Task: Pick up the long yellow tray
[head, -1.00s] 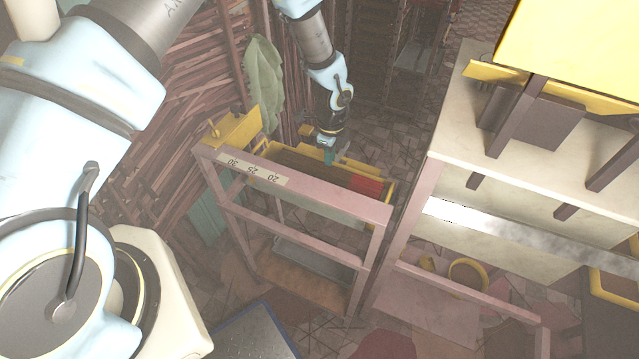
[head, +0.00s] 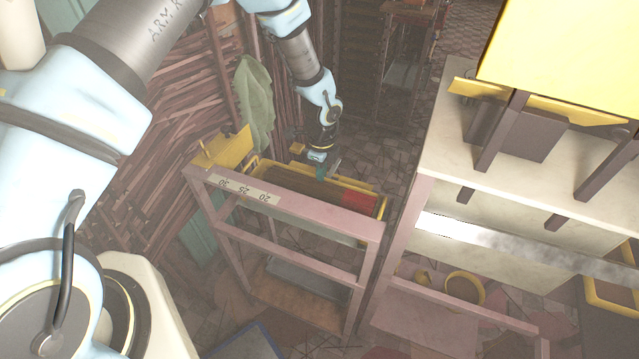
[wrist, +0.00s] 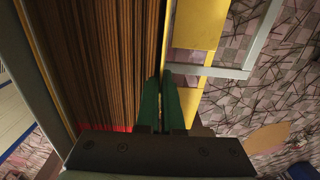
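The long yellow tray (head: 378,186) lies lengthwise behind the top bar of a pink frame in the head view. It holds dark brown sticks and has a red patch near its right end. Its yellow rim (wrist: 166,35) runs down the wrist view beside the striped sticks. My gripper (head: 326,168) is at the tray's far long side. In the wrist view its two green fingers (wrist: 162,78) are close together, one on each side of the rim, with only a narrow gap. They look shut on the rim; the contact itself is partly hidden.
The pink frame (head: 300,214) with a number strip stands in front of the tray. A yellow piece (head: 226,150) and green cloth (head: 254,105) are at left. A pale-topped bench (head: 470,150) stands at right. Patterned floor lies behind.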

